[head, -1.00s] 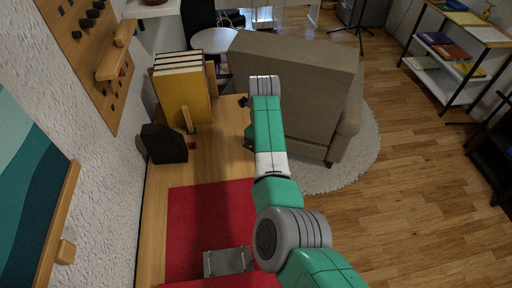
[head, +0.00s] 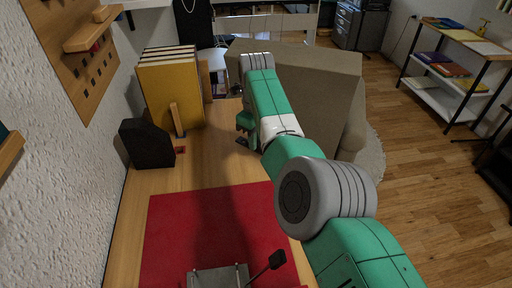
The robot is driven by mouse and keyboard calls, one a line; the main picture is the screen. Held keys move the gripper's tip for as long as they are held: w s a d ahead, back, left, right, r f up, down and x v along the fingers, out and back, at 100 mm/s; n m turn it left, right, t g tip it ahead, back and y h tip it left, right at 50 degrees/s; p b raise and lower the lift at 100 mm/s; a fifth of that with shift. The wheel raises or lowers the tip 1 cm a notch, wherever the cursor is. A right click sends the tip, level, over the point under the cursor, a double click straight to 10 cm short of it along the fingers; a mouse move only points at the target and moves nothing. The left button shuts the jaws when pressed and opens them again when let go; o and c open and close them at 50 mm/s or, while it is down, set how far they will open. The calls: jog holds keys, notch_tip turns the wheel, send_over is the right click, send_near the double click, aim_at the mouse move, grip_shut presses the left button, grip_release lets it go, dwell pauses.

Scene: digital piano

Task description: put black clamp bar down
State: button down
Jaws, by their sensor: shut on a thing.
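My gripper (head: 243,136) is at the far end of my green and grey arm, over the wooden top (head: 215,165) near its right edge. It points down and is partly hidden behind my own arm. It is shut on a small dark piece, the black clamp bar (head: 241,142), of which only a little shows. The bar is low, close to the wood; I cannot tell whether it touches it.
Yellow books (head: 168,95) and a black block (head: 147,144) stand left of my gripper. A red mat (head: 180,222) lies nearer, with a grey metal piece (head: 215,277) and a black-headed rod (head: 277,260). A beige armchair (head: 325,95) stands to the right.

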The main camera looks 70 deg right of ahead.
jog(key=shift+f+b, duration=0.3)
jog(key=shift+f, duration=0.75)
jog(key=c, duration=1.3)
grip_release()
jog(key=shift+r, duration=0.1)
notch_tip(320, 180, up, 12)
jog(key=p, duration=0.7)
jog(key=shift+r, duration=0.15)
